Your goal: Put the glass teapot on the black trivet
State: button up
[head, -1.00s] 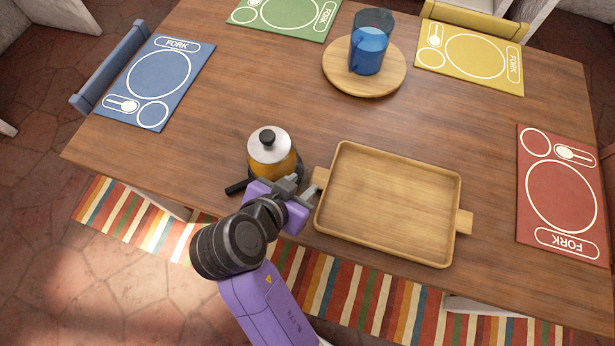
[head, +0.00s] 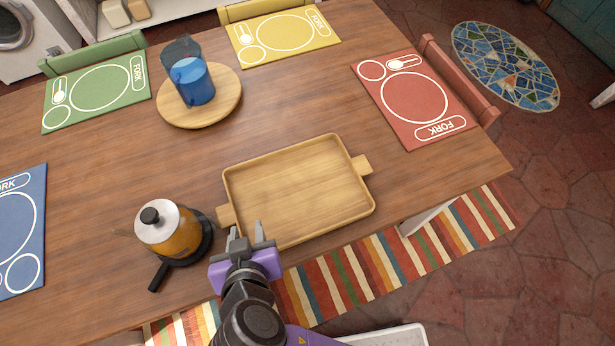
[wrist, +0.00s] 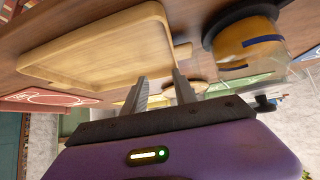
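The glass teapot (head: 172,232), with amber liquid, a silver top and a black knob, stands upright at the table's front edge, left of the tray. It appears to rest on the black trivet (head: 158,276), a round dark piece whose handle sticks out toward the front. In the wrist view the teapot (wrist: 245,48) is at the upper right, with the dark trivet (wrist: 222,20) against its base. My gripper (head: 247,234) is to the right of the teapot, apart from it, by the tray's near left corner. Its fingers (wrist: 162,88) are apart with nothing between them.
A wooden tray (head: 228,183) with two handles lies right of the teapot, close to my gripper. A round wooden board (head: 228,104) holds a blue pitcher (head: 194,82) farther back. Green, yellow, red and blue placemats line the table (head: 110,175). The table's middle is clear.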

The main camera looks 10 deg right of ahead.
jog(key=shift+n+y, duration=0.5)
jog(key=shift+n, duration=0.2)
jog(key=d+f, duration=0.1)
jog(key=d, duration=0.3)
jog(key=d+f, duration=0.2)
jog(key=d, duration=0.2)
jog(key=d+f, duration=0.1)
jog(key=d, duration=0.3)
jog(key=shift+s+f, duration=0.25)
jog(key=shift+s, duration=0.05)
jog(key=s+d+t, duration=0.1)
jog(key=s+d, duration=0.4)
jog(key=d, duration=0.3)
jog(key=s+d+r+m+t+h, duration=0.1)
jog(key=s+d+r+t, duration=0.1)
jog(key=s+d+r, duration=0.2)
jog(key=s+d+r+m+t+h, duration=0.1)
jog(key=s+d+r, duration=0.3)
jog(key=s+r, duration=0.4)
notch_tip(320, 180, up, 2)
jog(key=shift+d+r+m+t, duration=0.1)
jog(key=shift+d+m+t, duration=0.2)
jog(key=shift+m+t, duration=0.4)
jog(key=shift+a, duration=0.1)
